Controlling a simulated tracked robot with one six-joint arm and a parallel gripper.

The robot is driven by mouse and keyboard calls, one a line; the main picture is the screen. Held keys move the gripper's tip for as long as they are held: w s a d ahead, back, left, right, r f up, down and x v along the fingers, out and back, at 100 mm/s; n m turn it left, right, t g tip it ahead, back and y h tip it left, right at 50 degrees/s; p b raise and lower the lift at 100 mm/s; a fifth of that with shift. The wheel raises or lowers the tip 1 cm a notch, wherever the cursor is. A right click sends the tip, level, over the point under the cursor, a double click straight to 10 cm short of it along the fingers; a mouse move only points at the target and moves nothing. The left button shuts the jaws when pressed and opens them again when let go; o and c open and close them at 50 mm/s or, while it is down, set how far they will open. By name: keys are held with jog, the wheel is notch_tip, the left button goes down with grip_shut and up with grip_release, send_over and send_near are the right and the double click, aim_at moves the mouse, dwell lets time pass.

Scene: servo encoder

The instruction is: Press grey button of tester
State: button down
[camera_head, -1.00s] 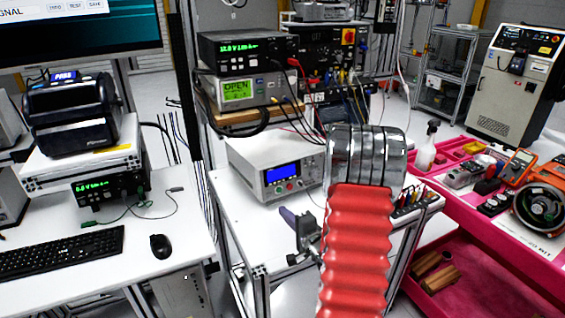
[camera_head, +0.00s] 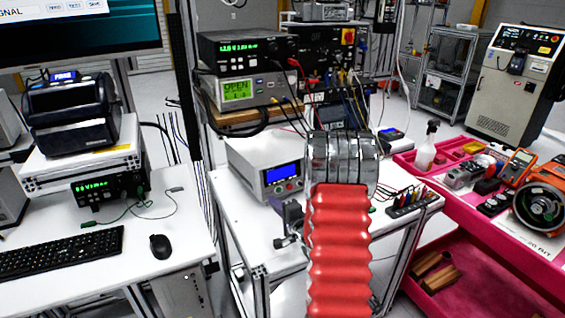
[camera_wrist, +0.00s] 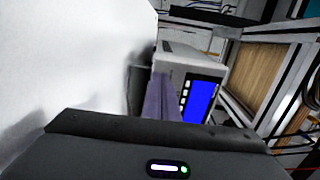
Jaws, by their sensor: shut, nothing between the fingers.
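The tester, a white box (camera_head: 250,152) with a blue screen, stands on the white table in the middle of the head view. A row of small knobs and buttons sits below its screen; I cannot tell which is the grey button. In the wrist view, the tester (camera_wrist: 178,58) appears turned, with pale buttons (camera_wrist: 185,91) along the left edge of the screen. My gripper (camera_head: 275,204) is shut and empty, close in front of the tester's lower front. Its purple-grey fingers (camera_wrist: 160,80) point toward the tester in the wrist view and hide part of its front. Contact cannot be told.
My red and chrome arm hides the table's middle. A rack of instruments (camera_head: 245,52) with cables stands behind the tester. Coloured-handled tools (camera_head: 410,200) lie at the table's right. A pink cart (camera_head: 480,218) is further right, and a desk with a keyboard (camera_head: 60,252) is left.

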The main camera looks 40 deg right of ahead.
jog(key=shift+w, duration=0.3)
dwell(0.8)
jog(key=shift+s, duration=0.1)
jog(key=shift+v, duration=0.9)
jog(key=shift+v, duration=3.8)
